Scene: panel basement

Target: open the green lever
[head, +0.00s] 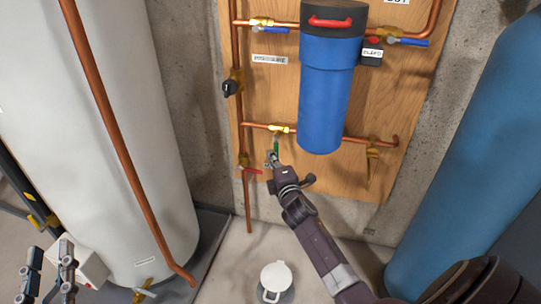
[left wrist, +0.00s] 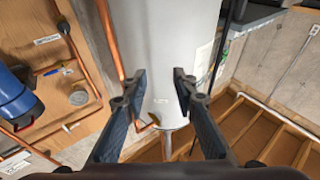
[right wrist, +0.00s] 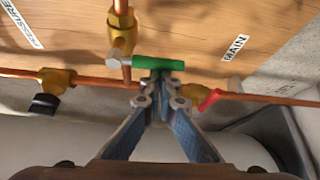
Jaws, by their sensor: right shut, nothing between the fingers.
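The green lever (head: 276,143) hangs down from a brass valve (head: 282,129) on the lower horizontal copper pipe, left of the blue filter housing. In the right wrist view the green lever (right wrist: 150,63) runs sideways, with the brass valve (right wrist: 121,35) at its left end. My right gripper (head: 272,157) is shut and empty just below the lever. Its fingertips (right wrist: 157,78) are at the lever's edge; I cannot tell whether they touch it. My left gripper (head: 48,268) is open and empty at the lower left, and its spread fingers show in the left wrist view (left wrist: 159,80).
A red lever (head: 253,171) sits close by on the vertical pipe, with a black knob (head: 231,88) higher up. The blue filter housing (head: 327,85) is to the right. A white tank (head: 110,140) and a blue tank (head: 475,150) flank the panel. A white-lidded container (head: 276,277) stands below.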

